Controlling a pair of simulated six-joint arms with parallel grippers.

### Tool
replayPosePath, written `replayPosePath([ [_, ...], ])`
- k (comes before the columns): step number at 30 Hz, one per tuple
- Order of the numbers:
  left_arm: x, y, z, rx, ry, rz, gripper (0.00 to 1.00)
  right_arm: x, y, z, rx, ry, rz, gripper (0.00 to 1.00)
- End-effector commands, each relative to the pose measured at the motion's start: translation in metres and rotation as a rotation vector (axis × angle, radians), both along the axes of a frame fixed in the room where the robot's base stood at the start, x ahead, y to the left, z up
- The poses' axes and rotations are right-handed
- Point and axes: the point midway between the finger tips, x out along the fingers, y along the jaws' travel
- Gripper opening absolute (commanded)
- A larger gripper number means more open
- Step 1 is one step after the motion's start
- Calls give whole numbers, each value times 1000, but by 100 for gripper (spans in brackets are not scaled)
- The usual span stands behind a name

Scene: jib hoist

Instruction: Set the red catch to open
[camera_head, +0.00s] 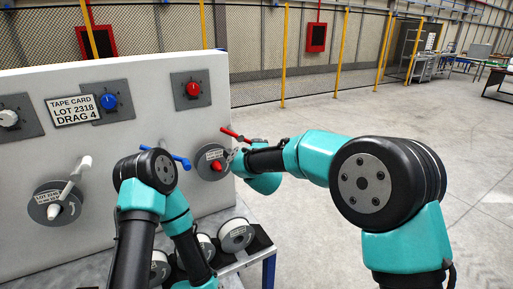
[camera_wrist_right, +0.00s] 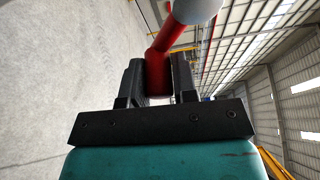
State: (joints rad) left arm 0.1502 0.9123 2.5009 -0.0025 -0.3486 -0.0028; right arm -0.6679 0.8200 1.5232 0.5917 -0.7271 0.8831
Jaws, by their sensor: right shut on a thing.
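The red catch (camera_head: 235,135) is a red lever at the right edge of the white panel, slanting above a round grey reel plate (camera_head: 212,162) with a red hub (camera_head: 216,166). My right gripper (camera_head: 234,158) reaches in from the right beside that plate; its fingers are small and partly hidden in the head view. In the right wrist view, my right gripper (camera_wrist_right: 159,80) is shut on a bent red bar (camera_wrist_right: 160,68), apparently the catch, with a pale rounded end at the top.
The panel (camera_head: 150,150) also carries a blue lever (camera_head: 181,160), a white lever (camera_head: 76,174), a tape card (camera_head: 73,110), and white, blue and red (camera_head: 193,89) dials. Several reels (camera_head: 236,235) sit on a low rack below. Open floor lies right.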

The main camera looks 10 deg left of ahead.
Motion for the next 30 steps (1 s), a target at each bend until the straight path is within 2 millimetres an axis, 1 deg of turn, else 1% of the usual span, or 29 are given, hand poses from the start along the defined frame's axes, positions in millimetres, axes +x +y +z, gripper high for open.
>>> replayPosePath([
  [1,0,0,0,0,0,0,50,-3,4,-6,-9,11,9,0],
  [3,0,0,0,0,0,0,50,-3,4,-6,-9,11,10,0],
  [4,0,0,0,0,0,0,50,-3,4,-6,-9,11,10,28],
  [11,0,0,0,0,0,0,50,-3,4,-4,-7,8,10,50],
  [18,0,0,0,0,0,0,50,-2,2,-2,-4,4,5,50],
  [22,0,0,0,0,0,0,50,-5,1,-1,-4,3,5,50],
  [26,0,0,0,0,0,0,50,-15,-2,0,-4,3,5,50],
  [30,0,0,0,0,0,0,50,-33,-8,0,-4,4,5,50],
])
